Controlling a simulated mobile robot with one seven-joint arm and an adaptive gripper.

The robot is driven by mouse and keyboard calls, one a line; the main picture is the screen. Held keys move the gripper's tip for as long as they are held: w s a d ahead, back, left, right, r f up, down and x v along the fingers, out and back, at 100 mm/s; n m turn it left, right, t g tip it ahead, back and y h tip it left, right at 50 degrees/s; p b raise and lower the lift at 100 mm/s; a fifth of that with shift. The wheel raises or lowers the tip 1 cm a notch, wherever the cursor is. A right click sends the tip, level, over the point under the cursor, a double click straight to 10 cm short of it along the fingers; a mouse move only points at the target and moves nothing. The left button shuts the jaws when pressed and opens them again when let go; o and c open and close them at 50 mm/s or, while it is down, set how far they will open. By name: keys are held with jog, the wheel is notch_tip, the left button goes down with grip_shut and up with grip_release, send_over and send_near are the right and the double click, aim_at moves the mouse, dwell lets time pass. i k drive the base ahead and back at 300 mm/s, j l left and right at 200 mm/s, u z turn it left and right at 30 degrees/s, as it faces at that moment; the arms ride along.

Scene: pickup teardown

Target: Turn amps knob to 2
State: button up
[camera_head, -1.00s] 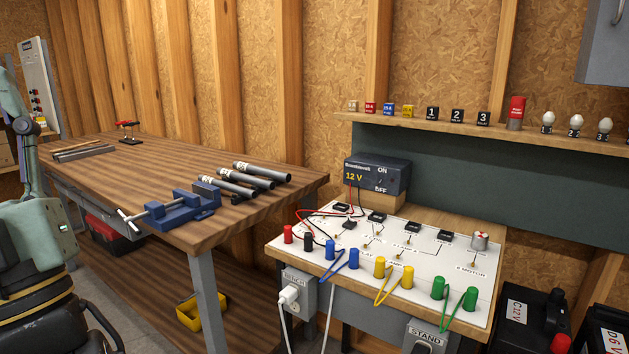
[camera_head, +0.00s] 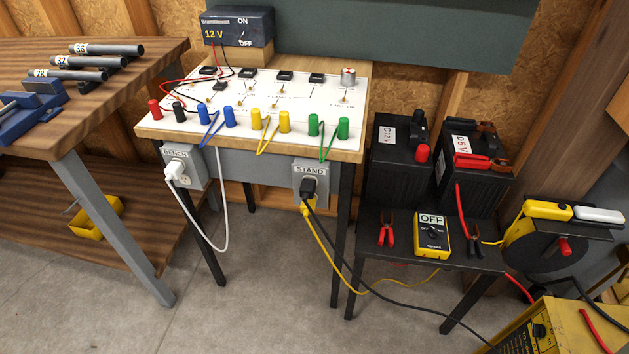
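No knob with a readable "amps" label shows. I cannot tell whether that part is the amps knob, or read any setting. A yellow meter (camera_head: 432,235) with a dark dial and an "OFF" display lies on the low black table. My gripper is not in view.
Black batteries (camera_head: 398,155) and a cable reel (camera_head: 552,243) stand at the right. The white circuit panel (camera_head: 225,97) is on a wooden-topped stand. Yellow and black cables cross the floor (camera_head: 275,305), which is otherwise open at the front.

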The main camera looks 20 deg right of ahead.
aim_at(537, 329)
jog(key=z, duration=2.9)
